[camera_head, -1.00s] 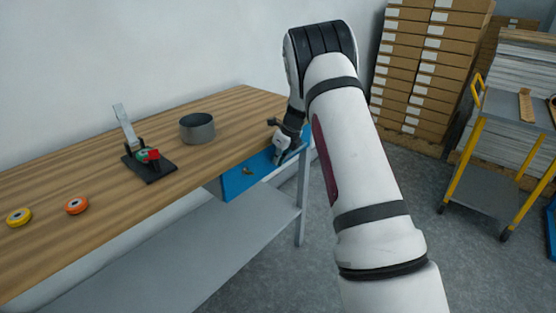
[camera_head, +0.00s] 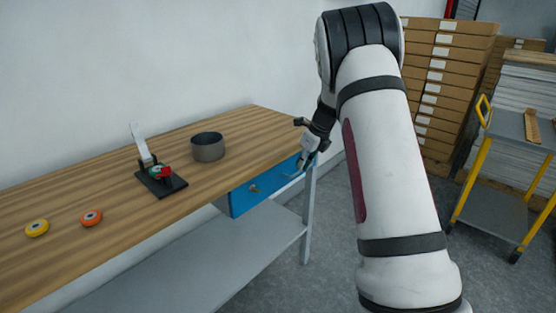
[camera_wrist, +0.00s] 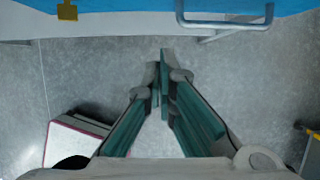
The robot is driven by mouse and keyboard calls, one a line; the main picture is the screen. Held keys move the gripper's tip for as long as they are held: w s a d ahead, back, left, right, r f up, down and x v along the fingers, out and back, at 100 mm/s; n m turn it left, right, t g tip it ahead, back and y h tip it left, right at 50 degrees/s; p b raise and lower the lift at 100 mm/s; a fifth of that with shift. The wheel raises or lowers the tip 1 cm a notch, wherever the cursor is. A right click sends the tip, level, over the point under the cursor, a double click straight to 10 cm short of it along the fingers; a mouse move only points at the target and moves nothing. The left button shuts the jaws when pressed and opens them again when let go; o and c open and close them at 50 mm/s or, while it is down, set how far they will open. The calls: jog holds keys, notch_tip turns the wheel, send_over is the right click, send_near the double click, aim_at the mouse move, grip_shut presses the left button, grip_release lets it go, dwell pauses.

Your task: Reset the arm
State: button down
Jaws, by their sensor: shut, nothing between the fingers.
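My arm reaches forward on the right of the head view and bends down at the table's right end. My gripper (camera_head: 296,173) is small there, beside the right end of the blue drawer front (camera_head: 262,187). In the wrist view my gripper (camera_wrist: 161,78) has its green-grey fingers together, with nothing between them. Beneath the fingers is bare grey floor.
The wooden table (camera_head: 110,215) holds a grey round container (camera_head: 208,151), a black stand (camera_head: 165,187) with green and red rolls, an orange roll (camera_head: 91,218) and a yellow roll (camera_head: 37,228). A yellow-framed cart (camera_head: 490,217) and stacked boxes (camera_head: 440,100) stand at the right.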

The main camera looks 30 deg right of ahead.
jog(key=s+a+r+n+p, duration=0.3)
jog(key=s+a+r+n, duration=0.6)
jog(key=r, duration=0.3)
jog(key=s+a+r+n+p, duration=0.3)
jog(key=s+a+r+n, duration=0.4)
jog(key=s+a+r, duration=0.3)
jog(key=s+a+r+n+p, duration=0.2)
jog(key=s+n, duration=0.6)
jog(key=s, duration=0.5)
jog(key=s+a+r+n+h+p, duration=0.1)
jog(key=s+a+r+n+p, duration=0.1)
jog(key=s+n, duration=0.6)
jog(key=s+a, duration=0.1)
jog(key=s, duration=0.4)
jog(key=shift+s+r+h+p, duration=0.15)
jog(key=shift+r+h+p, duration=0.15)
jog(key=shift+p, duration=0.1)
jog(key=shift+a, duration=0.1)
